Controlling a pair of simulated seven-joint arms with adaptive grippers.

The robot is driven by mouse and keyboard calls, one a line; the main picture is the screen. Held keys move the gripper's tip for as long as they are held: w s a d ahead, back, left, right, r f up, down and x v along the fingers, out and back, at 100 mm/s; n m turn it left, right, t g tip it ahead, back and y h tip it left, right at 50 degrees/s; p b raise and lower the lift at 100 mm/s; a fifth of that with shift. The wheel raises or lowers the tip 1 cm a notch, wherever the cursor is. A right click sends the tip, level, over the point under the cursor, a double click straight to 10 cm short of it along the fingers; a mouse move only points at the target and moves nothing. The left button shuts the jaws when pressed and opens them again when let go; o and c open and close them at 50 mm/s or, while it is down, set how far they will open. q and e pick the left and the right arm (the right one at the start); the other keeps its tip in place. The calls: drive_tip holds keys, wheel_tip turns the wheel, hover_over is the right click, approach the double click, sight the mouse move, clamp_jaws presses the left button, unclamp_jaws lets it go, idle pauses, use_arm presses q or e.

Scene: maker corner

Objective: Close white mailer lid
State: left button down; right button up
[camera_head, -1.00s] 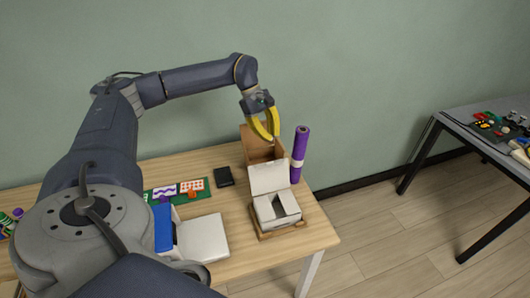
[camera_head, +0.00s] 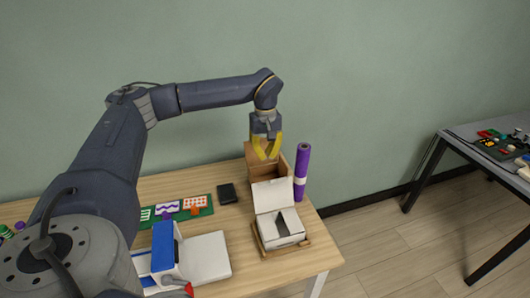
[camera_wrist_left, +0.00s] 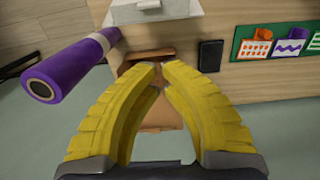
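The white mailer (camera_head: 281,232) stands at the right end of the wooden table. Its lid (camera_head: 272,194) is raised, standing up along the far edge, and the inside shows. Part of the white mailer's lid (camera_wrist_left: 155,12) shows at the top of the left wrist view. My left gripper (camera_head: 266,158) hangs pointing down behind the lid, over an open brown cardboard box (camera_head: 282,172). Its yellow fingers (camera_wrist_left: 160,70) curve in with their tips nearly together and nothing between them. They look apart from the lid. My right gripper is not in view.
A purple roll (camera_head: 302,165) with a white band stands right of the cardboard box. A brown tray (camera_head: 262,251) lies under the mailer. A black block (camera_head: 227,193), a green card board (camera_head: 168,217) and a blue-and-white device (camera_head: 203,258) lie to the left.

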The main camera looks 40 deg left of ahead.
use_arm(q)
drive_tip(key=s+d+f, duration=0.2)
drive_tip(key=d+f, duration=0.1)
drive_tip(key=f, duration=0.2)
drive_tip(key=shift+s+d+f, duration=0.15)
drive_tip(key=shift+s, duration=0.05)
idle(0.6)
